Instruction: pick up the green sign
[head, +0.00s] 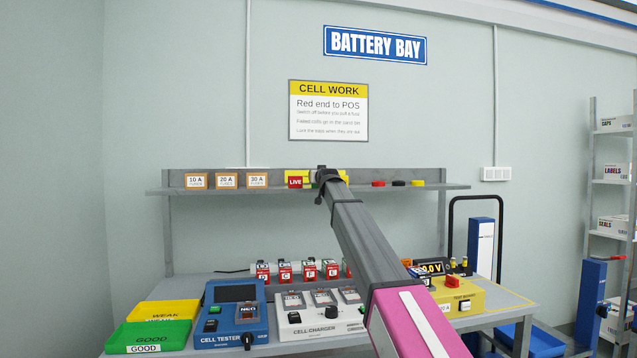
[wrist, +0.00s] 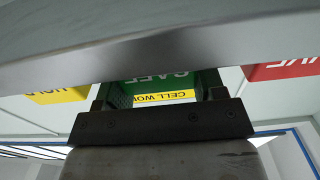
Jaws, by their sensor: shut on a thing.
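The green sign (wrist: 150,84), lettered SAFE, shows upside down in the wrist view between the two fingers of my gripper (wrist: 160,92). The fingers are shut on it. In the head view my gripper (head: 325,175) is at the wall shelf and hides nearly all of the green sign. I cannot tell whether the sign touches the shelf.
A red LIVE sign (head: 295,182) stands close left of my gripper, and a yellow sign (head: 344,176) close right. Fuse boxes (head: 227,181) and coloured caps (head: 398,183) share the shelf (head: 270,189). The bench below holds a cell tester (head: 232,318) and a cell charger (head: 320,322).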

